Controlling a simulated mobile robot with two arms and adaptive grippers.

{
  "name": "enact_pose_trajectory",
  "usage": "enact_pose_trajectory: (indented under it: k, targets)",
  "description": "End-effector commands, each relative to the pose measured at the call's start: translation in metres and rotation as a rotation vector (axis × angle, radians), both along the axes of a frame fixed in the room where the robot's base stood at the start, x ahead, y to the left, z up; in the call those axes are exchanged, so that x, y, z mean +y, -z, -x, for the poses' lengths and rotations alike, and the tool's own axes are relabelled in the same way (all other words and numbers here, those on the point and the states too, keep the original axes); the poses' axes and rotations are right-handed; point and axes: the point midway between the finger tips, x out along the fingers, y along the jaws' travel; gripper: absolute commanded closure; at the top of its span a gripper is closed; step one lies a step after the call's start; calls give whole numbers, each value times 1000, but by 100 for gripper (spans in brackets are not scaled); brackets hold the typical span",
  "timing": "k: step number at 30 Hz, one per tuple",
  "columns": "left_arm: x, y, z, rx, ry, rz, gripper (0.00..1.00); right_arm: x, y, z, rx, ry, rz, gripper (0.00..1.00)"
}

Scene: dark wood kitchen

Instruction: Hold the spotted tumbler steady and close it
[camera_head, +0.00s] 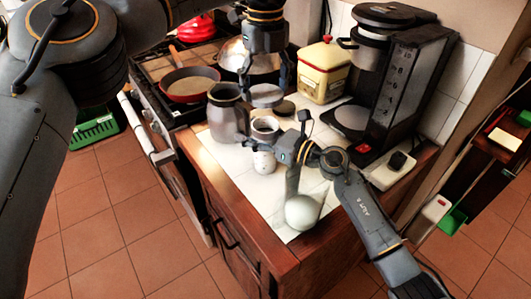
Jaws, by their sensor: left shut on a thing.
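The spotted tumbler (264,161) stands upright on the white part of the counter, its open top facing up. My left gripper (267,84) points down and is shut on a round grey lid (266,97). The lid is above the tumbler's mouth and apart from it. My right gripper (268,142) reaches in from the right, with its fingers at the tumbler's upper body. The fingers hide part of the tumbler, and I cannot tell whether they are closed on it.
A grey pitcher (227,114) stands just left of the tumbler. A white round object (302,212) is near the front counter edge. A coffee machine (395,85) and a yellow-and-red container (323,72) stand behind. A red pan (189,85) is on the stove.

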Motion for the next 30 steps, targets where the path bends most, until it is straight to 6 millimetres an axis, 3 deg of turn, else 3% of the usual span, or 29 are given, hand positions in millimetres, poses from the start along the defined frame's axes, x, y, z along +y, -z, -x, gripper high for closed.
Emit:
enact_pose_trajectory:
  k: [1, 7, 8, 26, 30]
  targets:
    - [0, 0, 0, 0, 0, 0, 49, 0, 0, 0, 0, 0, 0, 57]
    - [0, 0, 0, 0, 0, 0, 49, 0, 0, 0, 0, 0, 0, 98]
    - [0, 0, 0, 0, 0, 0, 49, 0, 0, 0, 0, 0, 0, 100]
    - [0, 0, 0, 0, 0, 0, 49, -1, 0, 0, 0, 1, 0, 100]
    - [0, 15, 1, 4, 1, 0, 49, -1, 0, 0, 0, 1, 0, 100]
